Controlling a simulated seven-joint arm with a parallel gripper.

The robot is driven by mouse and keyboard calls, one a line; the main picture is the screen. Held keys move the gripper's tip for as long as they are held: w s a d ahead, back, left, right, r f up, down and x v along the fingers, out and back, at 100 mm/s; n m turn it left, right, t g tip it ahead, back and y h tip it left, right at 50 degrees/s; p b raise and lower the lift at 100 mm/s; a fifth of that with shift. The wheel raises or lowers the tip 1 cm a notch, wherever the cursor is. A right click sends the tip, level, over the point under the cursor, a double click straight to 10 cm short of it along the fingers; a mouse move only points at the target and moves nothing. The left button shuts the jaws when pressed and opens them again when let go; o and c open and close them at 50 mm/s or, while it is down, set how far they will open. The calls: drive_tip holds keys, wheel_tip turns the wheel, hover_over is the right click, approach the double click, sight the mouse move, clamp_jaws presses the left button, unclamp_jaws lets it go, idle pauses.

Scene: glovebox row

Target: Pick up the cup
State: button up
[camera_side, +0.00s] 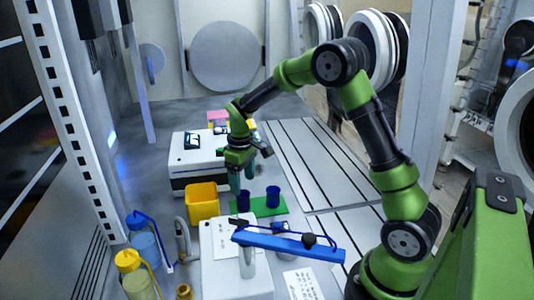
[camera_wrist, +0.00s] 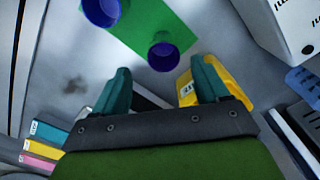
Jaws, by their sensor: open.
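Two dark blue cups stand upright on a green mat (camera_side: 265,210). In the side view the left cup (camera_side: 243,201) is near the yellow bin and the right cup (camera_side: 273,197) is beside it. My gripper (camera_side: 243,178) points down with teal fingers, above the table just behind the cups. In the wrist view my gripper (camera_wrist: 160,74) is open and empty. One cup (camera_wrist: 163,54) lies just past the fingertips, in line with the gap between them. The other cup (camera_wrist: 101,10) is at the top left, cut off by the frame edge. The mat (camera_wrist: 150,18) shows there too.
A yellow bin (camera_side: 202,201) stands left of the cups and shows behind the right finger in the wrist view (camera_wrist: 229,76). A blue bar-shaped object (camera_side: 290,244) and white box (camera_side: 215,270) are in front. A white case (camera_side: 190,160) is behind. Slotted plates (camera_side: 320,160) lie right.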

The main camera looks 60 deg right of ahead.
sight(242, 199)
drive_tip(key=f, duration=0.7)
drive_tip(key=shift+a+f, duration=0.2)
drive_tip(key=shift+a, duration=0.05)
drive_tip(key=c, duration=1.1)
drive_tip(key=shift+r, duration=0.1)
